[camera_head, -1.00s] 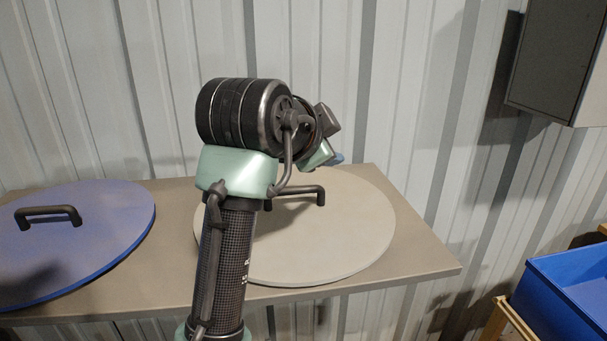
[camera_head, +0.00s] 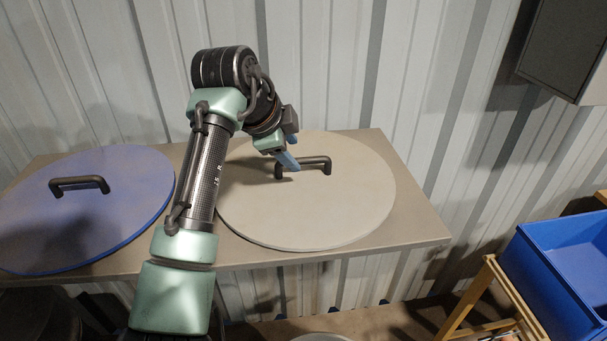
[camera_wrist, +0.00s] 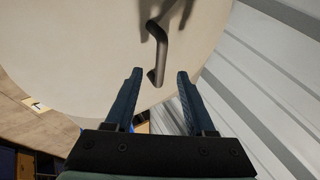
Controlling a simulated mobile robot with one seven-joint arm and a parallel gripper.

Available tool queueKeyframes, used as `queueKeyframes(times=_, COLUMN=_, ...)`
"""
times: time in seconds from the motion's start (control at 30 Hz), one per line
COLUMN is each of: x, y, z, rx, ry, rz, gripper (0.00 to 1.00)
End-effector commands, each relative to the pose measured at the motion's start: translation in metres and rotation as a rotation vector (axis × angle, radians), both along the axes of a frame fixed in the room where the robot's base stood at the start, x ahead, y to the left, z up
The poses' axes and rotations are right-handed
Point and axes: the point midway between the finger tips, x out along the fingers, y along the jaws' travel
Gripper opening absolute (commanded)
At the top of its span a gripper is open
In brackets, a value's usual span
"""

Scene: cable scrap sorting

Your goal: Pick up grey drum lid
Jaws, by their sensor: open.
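The grey drum lid (camera_head: 350,200) is a large round disc lying flat on the shelf. Its dark bar handle (camera_head: 318,161) stands up near its middle. In the wrist view the pale lid (camera_wrist: 90,40) fills the upper left, and the handle (camera_wrist: 160,50) lies ahead of the fingertips, roughly in line with the gap. My gripper (camera_head: 292,165) is over the lid by the left end of the handle. In the wrist view my gripper (camera_wrist: 156,75) has its two blue fingers apart, with nothing clearly held between them. My arm hides part of the lid's left edge.
A blue lid (camera_head: 120,200) with a dark handle lies left on the same brown shelf (camera_head: 415,215). A corrugated wall (camera_head: 330,60) stands close behind. A blue bin (camera_head: 545,275) on a wooden stand is at lower right, and a grey box (camera_head: 570,50) hangs upper right.

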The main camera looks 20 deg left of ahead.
Motion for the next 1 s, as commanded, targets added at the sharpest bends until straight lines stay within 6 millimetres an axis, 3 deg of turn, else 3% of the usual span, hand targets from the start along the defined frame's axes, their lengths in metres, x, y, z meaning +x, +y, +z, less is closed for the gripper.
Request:
queueKeyframes(times=0.37, x=0.029, y=-0.012, z=-0.035, rx=0.000, ry=0.003, rz=0.000, gripper=0.55)
queueKeyframes(times=0.67, x=0.031, y=-0.012, z=-0.039, rx=0.001, ry=0.000, rz=0.001, gripper=0.55)
queueKeyframes(times=0.9, x=0.031, y=-0.012, z=-0.039, rx=0.000, ry=0.000, rz=0.000, gripper=0.12)
queueKeyframes(times=0.97, x=0.031, y=-0.012, z=-0.039, rx=0.000, ry=0.000, rz=0.000, gripper=0.01)
queueKeyframes(times=1.0, x=0.031, y=-0.012, z=-0.039, rx=0.000, ry=0.000, rz=0.000, gripper=0.00)
